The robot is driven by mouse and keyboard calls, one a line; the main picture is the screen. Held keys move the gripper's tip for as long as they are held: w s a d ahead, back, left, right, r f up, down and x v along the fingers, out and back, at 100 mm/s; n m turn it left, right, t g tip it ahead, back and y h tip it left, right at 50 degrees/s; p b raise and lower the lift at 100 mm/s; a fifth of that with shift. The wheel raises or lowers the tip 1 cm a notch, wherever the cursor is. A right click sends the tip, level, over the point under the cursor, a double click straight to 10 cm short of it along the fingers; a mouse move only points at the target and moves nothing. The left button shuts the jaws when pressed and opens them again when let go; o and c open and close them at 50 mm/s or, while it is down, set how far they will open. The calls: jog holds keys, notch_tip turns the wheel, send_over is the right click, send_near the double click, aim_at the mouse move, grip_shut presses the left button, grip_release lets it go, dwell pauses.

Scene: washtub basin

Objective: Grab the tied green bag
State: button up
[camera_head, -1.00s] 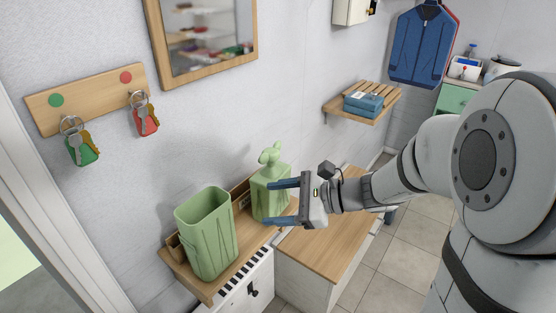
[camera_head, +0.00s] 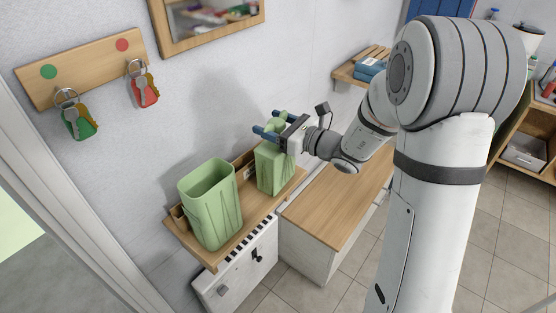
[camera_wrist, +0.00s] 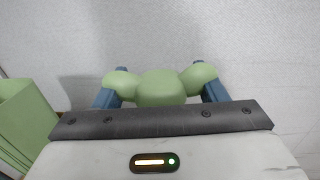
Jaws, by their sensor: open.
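The tied green bag (camera_head: 272,170) stands upright on the wooden wall shelf, right of an open green bin. My gripper (camera_head: 267,122) is at the top of the bag, its blue fingers pointing toward the wall. In the wrist view the bag's knotted top (camera_wrist: 160,87) lies between the two open fingers, and its side lobes overlap them. I cannot tell whether the fingers touch it. The bag's lower body is hidden in the wrist view.
The open green bin (camera_head: 210,205) stands close at the left on the same shelf (camera_head: 235,232). A wooden-topped cabinet (camera_head: 338,205) is to the right. Keys hang on a wall rack (camera_head: 78,72), with a mirror (camera_head: 208,22) above.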

jog(key=shift+w+a, duration=0.25)
jog(key=shift+a, duration=0.1)
grip_shut()
dwell(0.5)
